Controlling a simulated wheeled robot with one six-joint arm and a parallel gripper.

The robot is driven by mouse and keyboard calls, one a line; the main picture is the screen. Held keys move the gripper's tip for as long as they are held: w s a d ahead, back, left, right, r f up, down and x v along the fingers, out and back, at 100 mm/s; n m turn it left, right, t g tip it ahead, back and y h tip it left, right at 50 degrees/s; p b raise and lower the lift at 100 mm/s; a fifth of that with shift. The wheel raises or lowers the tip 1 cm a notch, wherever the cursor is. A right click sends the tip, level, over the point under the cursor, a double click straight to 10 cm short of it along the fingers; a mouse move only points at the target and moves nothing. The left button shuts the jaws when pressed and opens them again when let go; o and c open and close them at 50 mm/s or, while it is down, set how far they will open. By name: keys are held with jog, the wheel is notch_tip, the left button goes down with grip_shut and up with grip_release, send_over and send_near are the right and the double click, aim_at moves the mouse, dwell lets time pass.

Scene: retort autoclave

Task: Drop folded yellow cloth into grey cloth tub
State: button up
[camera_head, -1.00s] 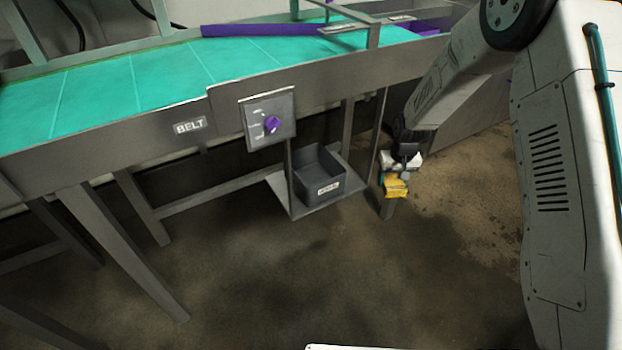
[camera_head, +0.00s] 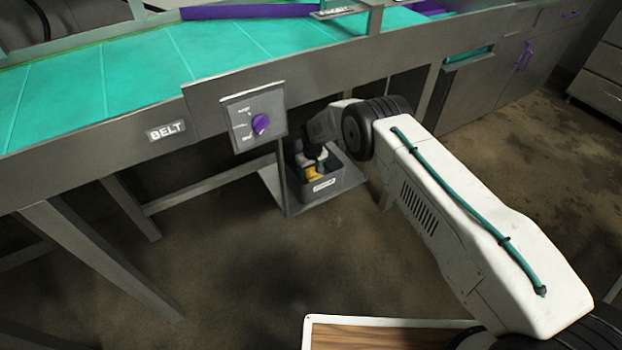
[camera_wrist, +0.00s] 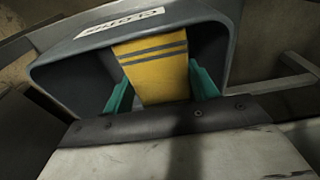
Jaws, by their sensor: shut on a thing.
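The yellow cloth (camera_wrist: 158,70), with grey stripes, is held between the two teal fingers of my gripper (camera_wrist: 160,88) in the wrist view. My gripper is shut on it. In the head view the cloth (camera_head: 313,172) shows as a small yellow patch under my gripper (camera_head: 315,163). The grey cloth tub (camera_head: 325,190) stands on a low shelf below the belt, with a white label on its front. The tub's wall (camera_wrist: 75,88) surrounds the cloth in the wrist view. The cloth is at the tub's opening; whether it touches the bottom I cannot tell.
A conveyor with a teal belt (camera_head: 90,80) runs above the tub. Its panel carries a purple knob (camera_head: 261,124). A grey post stands at the shelf's left front corner. The low shelf (camera_head: 297,208) extends around the tub.

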notch_tip(320, 180, down, 6)
jog(key=shift+f, duration=0.25)
jog(key=shift+f, duration=0.5)
jog(key=shift+f, duration=0.1)
jog(key=o, duration=1.1)
